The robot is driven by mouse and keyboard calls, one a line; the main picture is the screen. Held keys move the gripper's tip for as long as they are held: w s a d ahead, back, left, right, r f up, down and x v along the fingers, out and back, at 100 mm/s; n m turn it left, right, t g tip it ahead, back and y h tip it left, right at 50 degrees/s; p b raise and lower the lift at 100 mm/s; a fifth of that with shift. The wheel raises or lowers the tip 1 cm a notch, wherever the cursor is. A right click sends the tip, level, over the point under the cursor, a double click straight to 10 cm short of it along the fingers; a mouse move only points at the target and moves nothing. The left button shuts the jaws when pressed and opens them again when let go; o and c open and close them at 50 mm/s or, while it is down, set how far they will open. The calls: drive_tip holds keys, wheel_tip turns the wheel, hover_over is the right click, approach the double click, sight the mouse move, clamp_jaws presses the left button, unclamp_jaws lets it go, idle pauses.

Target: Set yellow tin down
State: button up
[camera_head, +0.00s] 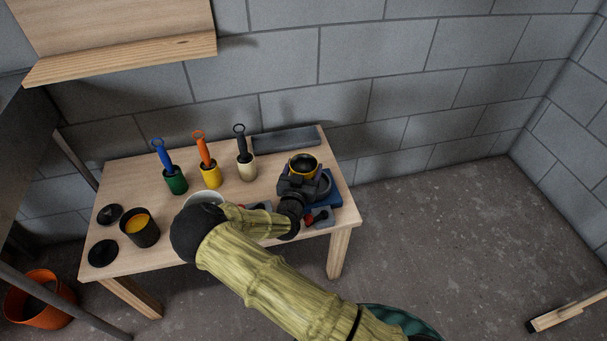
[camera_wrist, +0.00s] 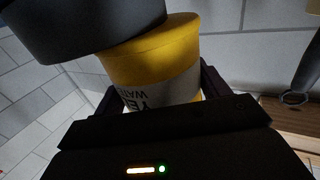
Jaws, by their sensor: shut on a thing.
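The yellow tin (camera_head: 313,170) is in my gripper (camera_head: 297,185) at the right end of the wooden table. In the head view it looks upright, with a dark round top inside a yellow rim. In the wrist view the tin (camera_wrist: 160,55) has a pale label with partly visible dark letters and stands between my fingers (camera_wrist: 160,100). A large dark round shape (camera_wrist: 85,25) covers its upper left there; I cannot tell what it is. My gripper is shut on the tin. The tin's underside is hidden, so I cannot tell whether it touches anything below.
The table (camera_head: 130,180) holds a green cup (camera_head: 176,184), a yellow cup (camera_head: 211,178) and a cream cup (camera_head: 246,171), each with a brush. A black pot (camera_head: 142,236) with orange-yellow contents stands left. A blue item (camera_head: 334,200) lies under my gripper. A grey tray (camera_head: 285,141) lies behind.

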wheel_tip(320, 180, up, 10)
drive_tip(key=p, duration=0.2)
idle(0.4)
idle(0.6)
drive_tip(key=s+d+f+m+h+p, duration=0.1)
drive_tip(key=s+d+f, duration=0.15)
drive_tip(key=d, duration=0.65)
drive_tip(key=s+d+f, duration=0.1)
drive_tip(key=s+d, duration=0.3)
drive_tip(key=d, duration=0.5)
wheel_tip(320, 180, up, 17)
drive_tip(key=s+n+y+p, duration=0.2)
drive_tip(key=n+y+p, duration=0.1)
drive_tip(key=p, duration=2.2)
drive_tip(key=shift+a+y+p, duration=0.2)
drive_tip(key=shift+y+p, duration=0.15)
drive_tip(key=shift+y, duration=0.55)
drive_tip(key=shift+s+f, duration=0.1)
drive_tip(key=shift+s, duration=0.05)
